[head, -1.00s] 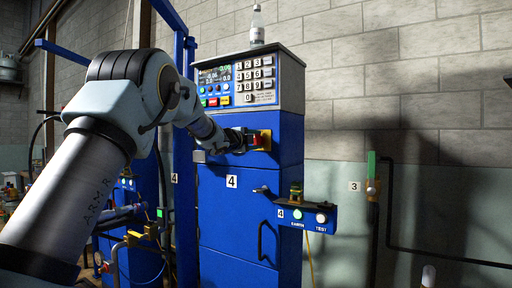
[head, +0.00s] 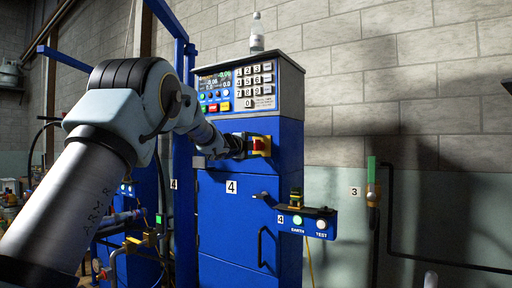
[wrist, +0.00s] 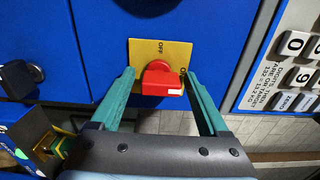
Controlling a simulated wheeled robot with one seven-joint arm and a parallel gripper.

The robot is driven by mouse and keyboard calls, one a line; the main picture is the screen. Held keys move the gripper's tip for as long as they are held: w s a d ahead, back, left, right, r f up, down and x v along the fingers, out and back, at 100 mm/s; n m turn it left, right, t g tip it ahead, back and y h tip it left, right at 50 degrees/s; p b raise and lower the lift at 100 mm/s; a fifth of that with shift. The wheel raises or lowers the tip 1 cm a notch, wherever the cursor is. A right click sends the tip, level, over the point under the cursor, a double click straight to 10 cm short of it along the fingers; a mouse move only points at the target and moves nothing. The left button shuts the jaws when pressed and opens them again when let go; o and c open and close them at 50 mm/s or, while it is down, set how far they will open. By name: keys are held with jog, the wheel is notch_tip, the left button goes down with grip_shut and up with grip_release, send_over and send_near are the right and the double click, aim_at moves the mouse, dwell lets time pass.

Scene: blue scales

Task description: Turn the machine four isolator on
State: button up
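The isolator is a red rotary knob (wrist: 160,82) on a yellow plate (wrist: 145,52) marked OFF at the top and ON at the right. The knob's white mark lies towards its lower right in the wrist view. In the head view the red knob (head: 258,145) sits on the front of the blue cabinet labelled 4 (head: 225,215). My gripper (wrist: 158,76) is open, with one teal finger on each side of the knob. I see a gap at the left finger; contact at the right finger is hard to tell.
A small blue shelf (head: 308,221) with EARTH and TEST buttons juts out at the lower right. A black handle (wrist: 20,78) is left of the knob in the wrist view.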

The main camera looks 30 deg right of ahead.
jog(key=b+v, duration=0.2)
jog(key=v, duration=0.8)
jog(key=shift+s+a, duration=0.15)
jog(key=shift+a, duration=0.2)
jog(key=shift+a, duration=0.1)
